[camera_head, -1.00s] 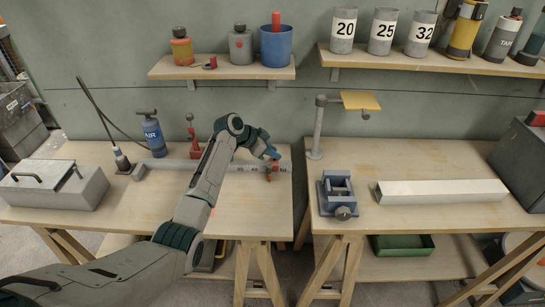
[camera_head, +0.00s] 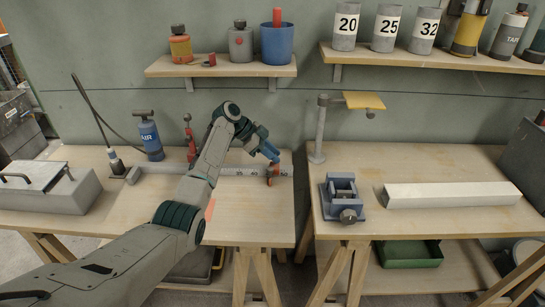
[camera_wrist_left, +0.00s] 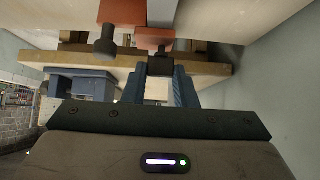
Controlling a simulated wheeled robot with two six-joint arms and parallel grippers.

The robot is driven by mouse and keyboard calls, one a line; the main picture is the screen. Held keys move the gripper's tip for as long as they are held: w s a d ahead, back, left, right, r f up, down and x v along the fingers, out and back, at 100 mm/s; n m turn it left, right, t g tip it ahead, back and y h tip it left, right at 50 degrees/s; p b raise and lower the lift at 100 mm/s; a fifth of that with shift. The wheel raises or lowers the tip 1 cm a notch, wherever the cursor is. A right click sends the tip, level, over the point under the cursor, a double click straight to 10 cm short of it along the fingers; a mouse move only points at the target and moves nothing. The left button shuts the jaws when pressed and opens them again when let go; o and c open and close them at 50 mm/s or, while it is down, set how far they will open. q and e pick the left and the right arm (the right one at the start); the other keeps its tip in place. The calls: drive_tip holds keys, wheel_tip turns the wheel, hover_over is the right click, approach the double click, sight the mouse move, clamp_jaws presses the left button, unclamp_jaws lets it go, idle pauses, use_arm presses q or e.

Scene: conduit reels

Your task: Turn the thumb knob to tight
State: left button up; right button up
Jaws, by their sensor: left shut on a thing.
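A grey ruler-like bar (camera_head: 235,171) with printed marks lies along the left bench. An orange-red slide (camera_head: 271,175) sits near its right end. My left gripper (camera_head: 274,157) comes down to the slide from above left. In the left wrist view, the blue fingers (camera_wrist_left: 158,76) are shut on a small dark thumb knob (camera_wrist_left: 159,65) below an orange-red part (camera_wrist_left: 155,38). A second dark knob (camera_wrist_left: 104,42) hangs from the larger orange-red block (camera_wrist_left: 122,12), apart from the fingers. I cannot read how tight the held knob is. My right gripper is not in view.
A red clamp-like stand (camera_head: 190,140) and a blue AIR pump bottle (camera_head: 150,137) stand behind the bar. A blue vise (camera_head: 342,197) and a white block (camera_head: 452,194) are on the right bench. The front of the left bench is clear.

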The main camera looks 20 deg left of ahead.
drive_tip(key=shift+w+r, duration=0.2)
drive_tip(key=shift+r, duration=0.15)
use_arm(q)
drive_tip(key=o, duration=1)
drive_tip(key=shift+a+r, duration=0.3)
drive_tip(key=shift+a, duration=0.1)
drive_tip(key=b+v, duration=0.1)
drive_tip(key=v, duration=0.8)
drive_tip(key=shift+s+a+r, duration=0.15)
drive_tip(key=shift+a+r, duration=0.1)
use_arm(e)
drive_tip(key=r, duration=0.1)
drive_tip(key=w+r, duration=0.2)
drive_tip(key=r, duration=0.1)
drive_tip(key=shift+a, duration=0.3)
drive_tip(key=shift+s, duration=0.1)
